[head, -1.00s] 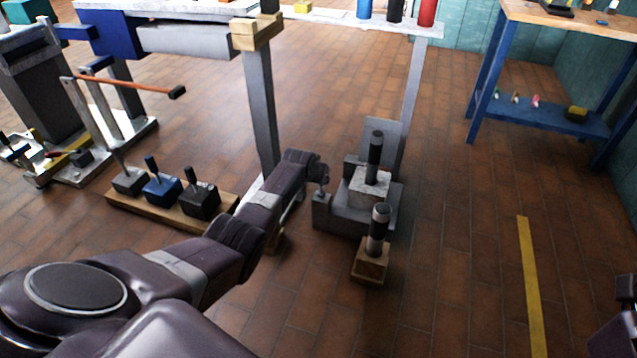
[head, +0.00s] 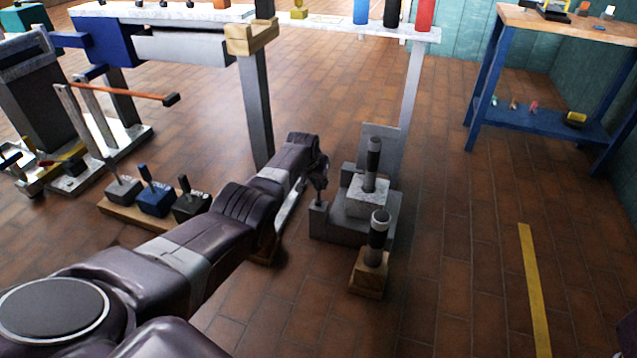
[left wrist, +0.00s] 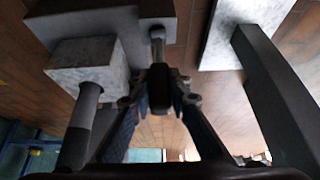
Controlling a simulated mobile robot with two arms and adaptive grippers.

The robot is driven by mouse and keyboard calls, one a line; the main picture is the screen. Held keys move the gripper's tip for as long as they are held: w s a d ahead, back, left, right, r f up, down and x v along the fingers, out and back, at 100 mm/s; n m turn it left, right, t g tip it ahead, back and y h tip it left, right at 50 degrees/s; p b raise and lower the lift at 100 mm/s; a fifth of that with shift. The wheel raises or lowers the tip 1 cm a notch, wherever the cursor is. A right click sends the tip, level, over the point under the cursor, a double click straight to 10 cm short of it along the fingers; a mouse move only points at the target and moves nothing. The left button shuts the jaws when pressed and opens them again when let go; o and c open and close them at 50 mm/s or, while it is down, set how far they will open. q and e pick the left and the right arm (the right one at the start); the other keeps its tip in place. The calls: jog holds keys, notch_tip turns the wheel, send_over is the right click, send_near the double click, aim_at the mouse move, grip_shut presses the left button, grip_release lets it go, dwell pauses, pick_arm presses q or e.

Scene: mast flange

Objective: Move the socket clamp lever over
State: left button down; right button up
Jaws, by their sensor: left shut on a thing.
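The socket clamp lever (head: 318,192) is a short grey stem at the left corner of a grey stepped block (head: 338,226). The same lever shows in the left wrist view (left wrist: 157,38). My left gripper (head: 319,172) is at the lever's top end. In the left wrist view its fingers (left wrist: 159,90) meet around a dark piece in line with the stem. The socket has a pale speckled block (head: 368,200) with a dark upright post (head: 373,158). My right gripper does not show.
A wooden block with a dark post (head: 372,270) stands just in front of the socket. A wooden base with several small levers (head: 150,220) lies left of my arm. A table leg (head: 256,110) stands close behind my gripper.

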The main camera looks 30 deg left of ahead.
pick_arm(q)
jog(key=c, duration=1.8)
grip_release()
jog(key=v, duration=1.2)
